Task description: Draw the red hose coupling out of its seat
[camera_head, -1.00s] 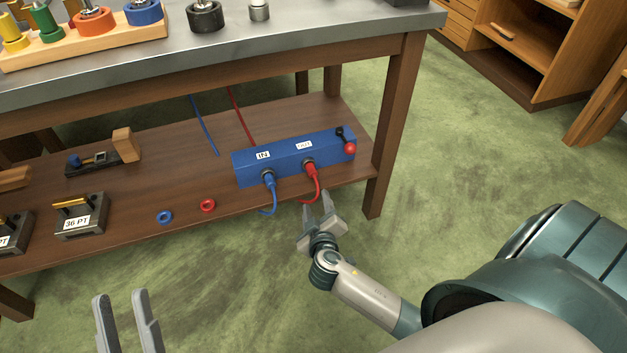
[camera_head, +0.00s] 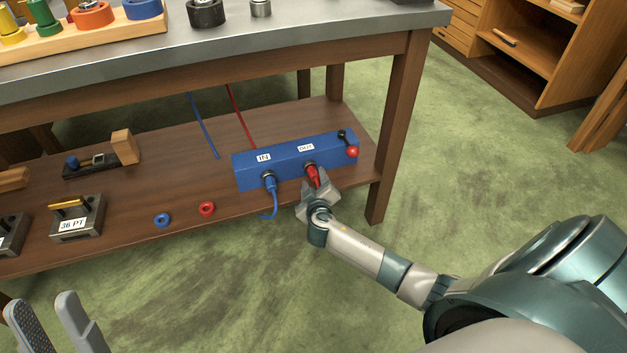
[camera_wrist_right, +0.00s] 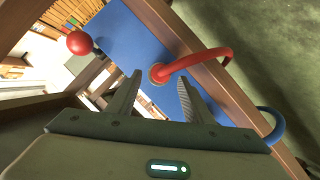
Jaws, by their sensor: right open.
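The red hose coupling (camera_head: 313,174) sits in the port marked OUT on the front of the blue block (camera_head: 246,178), on the bench's lower shelf. My right gripper (camera_head: 318,190) is open just in front of it, and its fingers partly cover the red hose. In the right wrist view the red coupling (camera_wrist_right: 162,73) is in its seat, beyond and between the tips of my open right gripper (camera_wrist_right: 160,90); I cannot tell whether they touch. My left gripper (camera_head: 48,318) is open and empty at the lower left, away from the block.
A blue coupling (camera_head: 269,181) with a blue hose sits in the IN port beside it. A lever with a red ball (camera_head: 353,152) is at the block's right end. Blue (camera_head: 162,220) and red (camera_head: 207,209) rings lie on the shelf (camera_head: 130,205). A table leg (camera_head: 385,165) stands close right.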

